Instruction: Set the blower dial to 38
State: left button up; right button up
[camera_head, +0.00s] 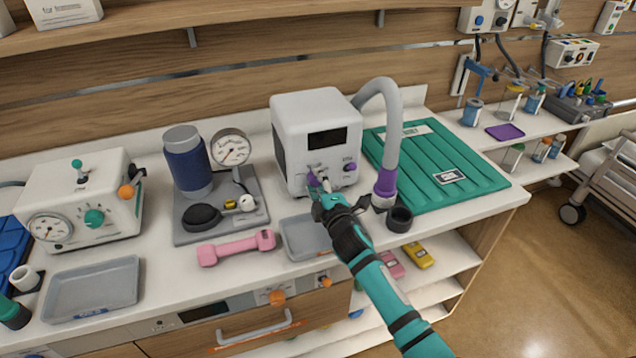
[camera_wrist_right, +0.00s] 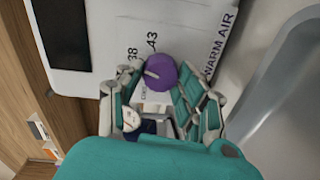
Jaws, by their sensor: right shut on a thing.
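The blower is a white box (camera_head: 318,112) with a dark display, standing at the back of the counter. A grey hose with a purple end (camera_head: 385,183) arches from its right side. In the wrist view the purple dial (camera_wrist_right: 164,76) has a pale pointer mark and printed 38 (camera_wrist_right: 133,54) and 43 (camera_wrist_right: 152,42) beside it. The mark points roughly towards the 38 side; I cannot tell its exact setting. My right gripper (camera_head: 321,187) is at the blower's lower front, its fingers (camera_wrist_right: 159,98) shut around the dial. My left gripper is not in view.
A grey tray (camera_head: 300,240) lies in front of the blower, with a pink dumbbell (camera_head: 236,247) to its left. A black cup-like ring (camera_head: 400,219) stands right of my gripper. A green mat (camera_head: 470,200) lies to the right. A gauge pump (camera_head: 230,150) stands left.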

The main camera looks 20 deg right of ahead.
jog(key=shift+f+m, duration=0.1)
jog(key=shift+m, duration=0.2)
dwell(0.4)
jog(key=o, duration=1.2)
jog(key=shift+c, duration=0.2)
jog(key=s, duration=0.8)
jog(key=s+r, duration=0.1)
jog(key=s, duration=0.3)
jog(key=shift+d, duration=0.25)
jog(key=shift+f, duration=0.1)
